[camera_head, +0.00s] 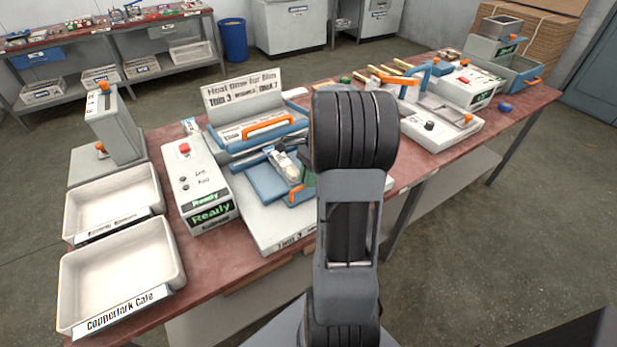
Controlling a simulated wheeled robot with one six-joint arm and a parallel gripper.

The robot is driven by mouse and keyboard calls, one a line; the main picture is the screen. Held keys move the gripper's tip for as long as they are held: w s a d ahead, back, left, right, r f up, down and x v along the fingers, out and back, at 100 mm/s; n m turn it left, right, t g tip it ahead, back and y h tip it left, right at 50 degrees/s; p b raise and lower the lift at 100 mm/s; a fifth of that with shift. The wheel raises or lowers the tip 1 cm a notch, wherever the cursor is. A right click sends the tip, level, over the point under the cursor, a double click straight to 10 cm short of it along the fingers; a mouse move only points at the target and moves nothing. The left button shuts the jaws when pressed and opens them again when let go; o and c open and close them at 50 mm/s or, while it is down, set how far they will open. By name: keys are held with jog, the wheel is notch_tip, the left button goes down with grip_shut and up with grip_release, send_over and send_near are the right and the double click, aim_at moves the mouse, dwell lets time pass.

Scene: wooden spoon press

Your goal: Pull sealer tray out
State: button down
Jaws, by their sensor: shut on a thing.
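The sealer (258,127) is a pale and blue machine with an orange bar handle on its raised upper part. Its blue sealer tray (263,184) lies in front and below, with an orange handle (295,195) at its front right. A pale packet with a brown end (287,166) lies on the tray. My gripper (307,178) is mostly hidden behind my own arm; only a small part shows at the tray's right side, by the orange handle. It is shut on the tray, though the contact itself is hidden.
A control box (201,183) with a green "Ready" display stands left of the sealer. Two white bins (120,285) sit at the table's left end. More machines (440,125) stand right of my arm. The pale base plate (262,228) in front of the tray is clear.

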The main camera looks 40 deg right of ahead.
jog(key=s, duration=0.4)
jog(key=s+p, duration=0.1)
jog(key=s, duration=0.1)
jog(key=shift+s+a+r, duration=0.1)
jog(key=shift+s+a, duration=0.1)
jog(key=shift+a, duration=0.2)
jog(key=shift+s+a, duration=0.1)
jog(key=shift+s, duration=0.3)
jog(key=c, duration=1.2)
grip_release()
jog(key=shift+s, duration=0.15)
jog(key=shift+o, duration=0.2)
jog(key=p+v, duration=0.1)
jog(key=v, duration=1.2)
jog(key=shift+r, duration=0.25)
